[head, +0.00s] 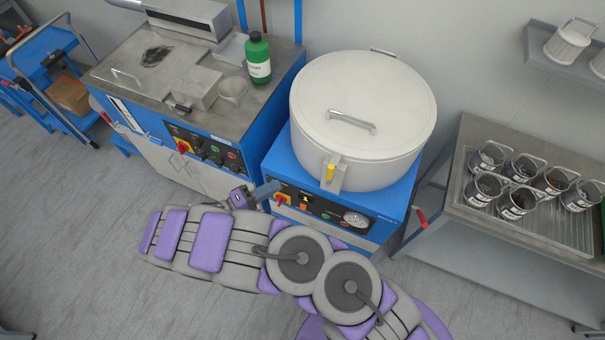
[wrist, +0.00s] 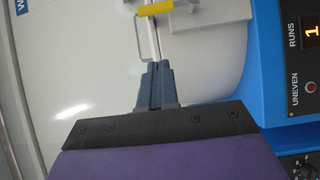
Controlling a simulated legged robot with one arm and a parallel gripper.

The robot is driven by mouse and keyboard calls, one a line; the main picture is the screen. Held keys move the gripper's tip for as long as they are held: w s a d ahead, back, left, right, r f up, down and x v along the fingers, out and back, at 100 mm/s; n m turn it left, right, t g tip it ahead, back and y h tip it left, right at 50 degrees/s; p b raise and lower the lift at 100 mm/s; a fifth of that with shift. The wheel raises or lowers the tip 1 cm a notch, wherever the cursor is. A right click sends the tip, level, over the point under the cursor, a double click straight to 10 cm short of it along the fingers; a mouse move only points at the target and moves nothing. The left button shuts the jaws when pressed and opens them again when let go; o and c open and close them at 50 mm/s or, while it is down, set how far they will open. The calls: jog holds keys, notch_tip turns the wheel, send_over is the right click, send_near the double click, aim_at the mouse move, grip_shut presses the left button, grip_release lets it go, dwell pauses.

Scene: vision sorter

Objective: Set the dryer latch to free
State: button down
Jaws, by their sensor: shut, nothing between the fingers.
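The dryer (head: 365,95) is a large white drum with a lid and handle on a blue base. Its latch (head: 330,172) has a yellow grip on a pale bracket at the front of the drum. In the wrist view the yellow latch grip (wrist: 156,8) is at the top edge, partly cut off, with a thin metal loop below it. My gripper (head: 270,188) is shut and empty, at the front left of the dryer, left of and lower than the latch in the head view. In the wrist view its fingertips (wrist: 157,66) point towards the latch, apparently apart from the yellow grip.
The dryer's control panel (head: 318,210) has a red-yellow switch, buttons and a gauge; a display (wrist: 312,31) reads 1. A steel-topped machine (head: 160,80) with a green bottle (head: 257,58) stands left. A table (head: 485,225) with several labelled baskets stands right.

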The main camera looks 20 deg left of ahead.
aim_at(331, 173)
jog(key=s+d+x, duration=0.2)
jog(key=x, duration=1)
jog(key=shift+w+d+b, duration=0.35)
jog(key=shift+d, duration=0.1)
